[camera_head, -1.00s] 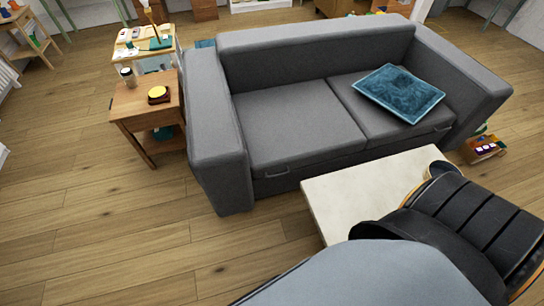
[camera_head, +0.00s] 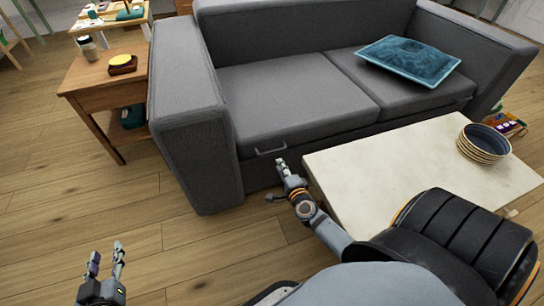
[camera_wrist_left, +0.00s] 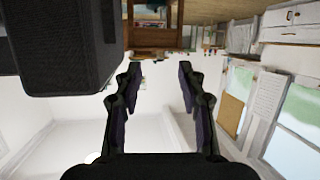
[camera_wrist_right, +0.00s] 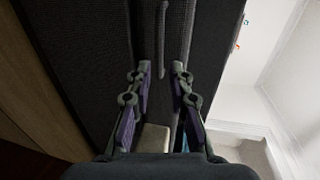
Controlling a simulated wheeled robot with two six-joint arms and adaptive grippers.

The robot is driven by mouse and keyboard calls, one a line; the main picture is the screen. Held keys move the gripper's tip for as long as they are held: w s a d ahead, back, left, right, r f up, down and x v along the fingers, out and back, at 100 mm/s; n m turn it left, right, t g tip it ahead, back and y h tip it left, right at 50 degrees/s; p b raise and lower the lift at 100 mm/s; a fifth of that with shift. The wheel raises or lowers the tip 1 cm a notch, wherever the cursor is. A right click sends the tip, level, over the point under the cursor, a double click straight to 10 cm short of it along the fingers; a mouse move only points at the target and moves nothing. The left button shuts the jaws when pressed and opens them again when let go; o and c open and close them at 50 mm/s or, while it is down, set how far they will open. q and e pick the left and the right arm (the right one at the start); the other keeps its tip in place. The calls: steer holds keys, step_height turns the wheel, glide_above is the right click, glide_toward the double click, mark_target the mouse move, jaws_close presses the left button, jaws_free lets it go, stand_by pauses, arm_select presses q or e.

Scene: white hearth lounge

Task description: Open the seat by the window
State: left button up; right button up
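A grey sofa (camera_head: 300,20) has two seat cushions. The left seat (camera_head: 290,97) has a dark bar handle (camera_head: 270,150) on its front edge, and the right seat (camera_head: 390,88) has a similar handle (camera_head: 462,103). My right gripper (camera_head: 283,168) is open and empty just in front of and below the left seat's handle. In the right wrist view the handle (camera_wrist_right: 162,40) stands ahead of the parted fingers, apart from them. My left gripper (camera_head: 106,258) is open and empty over the floor at lower left. Windows (camera_wrist_left: 297,115) show only in the left wrist view.
A low pale table (camera_head: 385,165) with a stack of bowls (camera_head: 483,143) stands close to my right arm. A teal cushion (camera_head: 410,60) lies on the right seat. A wooden side table (camera_head: 105,75) stands left of the sofa. The floor at left is clear.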

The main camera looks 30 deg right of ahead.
mark_target(272, 151)
steer(key=b+x, duration=0.3)
steer(key=x, duration=0.7)
steer(key=shift+w, duration=0.2)
arm_select(q)
step_height(272, 151, up, 26)
steer(key=s+m+t+h, duration=0.1)
steer(key=t, duration=1.1)
steer(key=shift+s+f, duration=0.25)
arm_select(e)
steer(key=shift+c, duration=0.4)
jaws_close()
steer(key=shift+f, duration=0.1)
